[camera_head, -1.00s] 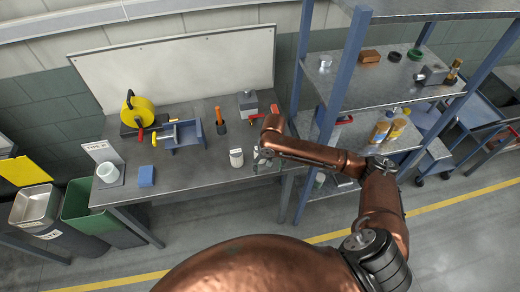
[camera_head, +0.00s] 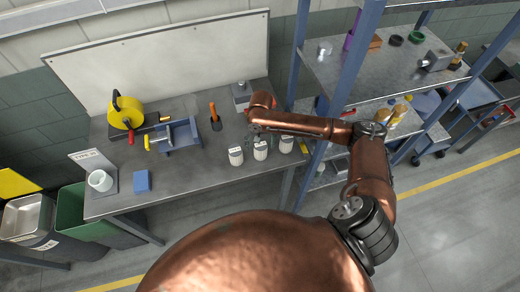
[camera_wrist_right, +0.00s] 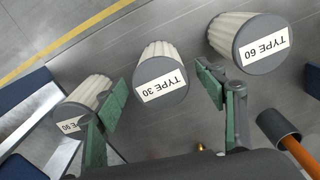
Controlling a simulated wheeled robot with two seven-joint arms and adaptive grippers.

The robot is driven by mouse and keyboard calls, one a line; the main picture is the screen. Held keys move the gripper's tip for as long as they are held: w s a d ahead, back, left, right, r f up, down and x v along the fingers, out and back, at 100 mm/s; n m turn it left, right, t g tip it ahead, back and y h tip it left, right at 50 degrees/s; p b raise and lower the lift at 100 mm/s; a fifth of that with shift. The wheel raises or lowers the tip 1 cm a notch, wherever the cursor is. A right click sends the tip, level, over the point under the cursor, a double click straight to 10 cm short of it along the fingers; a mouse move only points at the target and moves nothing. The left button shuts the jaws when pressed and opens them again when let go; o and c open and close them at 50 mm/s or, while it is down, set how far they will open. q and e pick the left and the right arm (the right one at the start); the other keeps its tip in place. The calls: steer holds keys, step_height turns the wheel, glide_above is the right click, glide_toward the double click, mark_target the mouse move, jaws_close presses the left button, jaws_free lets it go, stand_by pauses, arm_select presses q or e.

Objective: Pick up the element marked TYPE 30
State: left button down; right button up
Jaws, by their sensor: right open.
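The TYPE 30 element (camera_wrist_right: 162,78) is a white pleated cylinder with a grey labelled end cap, standing in the middle of three in the right wrist view. It is the middle white cylinder (camera_head: 260,151) on the bench in the head view. My right gripper (camera_wrist_right: 163,95) is open, its green-padded fingers to either side of the TYPE 30 cap in the picture, with nothing held. In the head view this gripper (camera_head: 256,131) is just behind the element, partly hidden by its own arm. My left gripper is not in view.
The TYPE 60 element (camera_wrist_right: 250,45) and a third element (camera_wrist_right: 80,108), its label partly hidden by a finger, flank it closely. An orange-handled tool (camera_head: 213,113) in a dark holder, a blue stand (camera_head: 181,135) and a yellow reel (camera_head: 126,112) stand left. Shelving (camera_head: 360,75) is right.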

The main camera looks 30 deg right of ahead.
step_height(320, 180, down, 4)
steer(key=shift+r, duration=0.15)
steer(key=shift+f, duration=0.2)
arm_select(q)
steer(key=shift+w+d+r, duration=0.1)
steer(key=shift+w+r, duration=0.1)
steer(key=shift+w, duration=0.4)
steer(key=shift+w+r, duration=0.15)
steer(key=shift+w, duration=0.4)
arm_select(e)
steer(key=shift+c, duration=0.2)
steer(key=c, duration=0.6)
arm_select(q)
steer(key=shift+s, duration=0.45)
arm_select(e)
steer(key=c, duration=0.7)
steer(key=shift+o, duration=0.2)
